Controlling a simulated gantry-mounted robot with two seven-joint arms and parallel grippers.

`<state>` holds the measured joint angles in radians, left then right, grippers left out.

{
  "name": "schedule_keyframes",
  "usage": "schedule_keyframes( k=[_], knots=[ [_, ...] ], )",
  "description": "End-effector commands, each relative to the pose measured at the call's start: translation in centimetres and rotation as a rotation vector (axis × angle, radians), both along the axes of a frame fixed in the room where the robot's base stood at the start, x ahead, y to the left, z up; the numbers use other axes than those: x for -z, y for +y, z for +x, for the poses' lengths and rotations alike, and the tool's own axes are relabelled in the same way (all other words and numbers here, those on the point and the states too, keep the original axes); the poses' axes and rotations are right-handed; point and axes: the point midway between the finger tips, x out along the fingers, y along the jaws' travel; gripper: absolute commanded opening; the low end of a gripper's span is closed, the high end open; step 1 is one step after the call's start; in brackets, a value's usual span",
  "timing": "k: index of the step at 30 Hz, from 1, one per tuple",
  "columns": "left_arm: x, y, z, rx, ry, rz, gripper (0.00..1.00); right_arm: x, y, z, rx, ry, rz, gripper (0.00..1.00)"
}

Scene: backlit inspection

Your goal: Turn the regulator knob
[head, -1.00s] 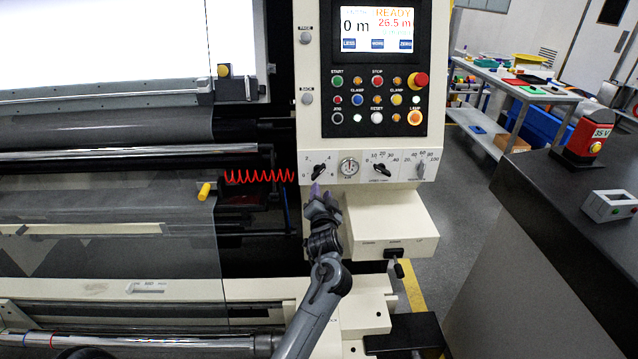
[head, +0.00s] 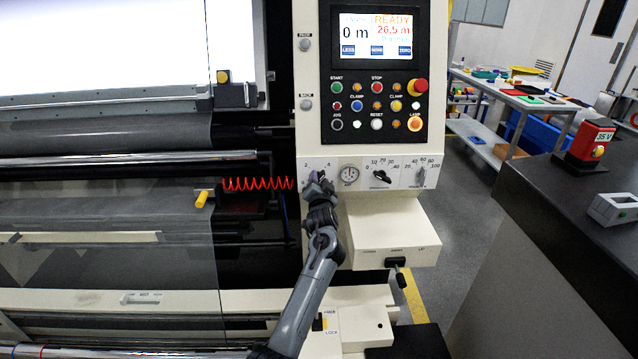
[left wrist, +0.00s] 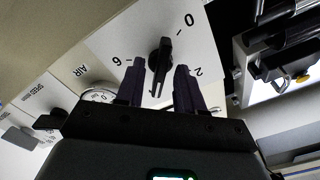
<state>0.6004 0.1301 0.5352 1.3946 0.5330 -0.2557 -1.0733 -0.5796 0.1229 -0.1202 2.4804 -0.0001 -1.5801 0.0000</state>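The regulator knob (left wrist: 160,60) is black with a pointer bar, on a white panel with a printed scale showing 0, 2 and 6 in the left wrist view. My left gripper (left wrist: 159,67) is open, with one dark finger on each side of the knob. Gaps show between the fingers and the knob, so it is not clamped. In the head view my left gripper (head: 318,180) is in front of the lower panel, left of the round AIR gauge (head: 348,174), and hides the knob. My right gripper is not in view.
Two more dials, a black knob (head: 381,176) and a grey knob (head: 420,177), sit right of the gauge. A button panel (head: 376,105) and a screen (head: 377,36) are above. A red coiled hose (head: 258,184) hangs to the left. A cream box (head: 392,230) juts out below.

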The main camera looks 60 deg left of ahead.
Motion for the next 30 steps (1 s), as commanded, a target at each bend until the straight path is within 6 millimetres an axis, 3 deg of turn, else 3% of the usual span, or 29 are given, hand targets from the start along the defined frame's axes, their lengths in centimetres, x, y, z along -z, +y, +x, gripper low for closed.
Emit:
schedule_keyframes(
  k=[4, 12, 30],
  knots=[
    [0.0, 0.0, 0.0, 0.000, 0.000, 0.000, 0.37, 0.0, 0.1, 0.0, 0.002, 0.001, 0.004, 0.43],
    [0.0, 0.0, 0.0, 0.000, 0.000, 0.000, 0.00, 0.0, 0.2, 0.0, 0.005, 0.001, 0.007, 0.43],
    [-0.3, 0.0, -0.1, -0.001, -0.117, -0.069, 0.00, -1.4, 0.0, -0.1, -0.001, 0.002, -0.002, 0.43]
  ],
)
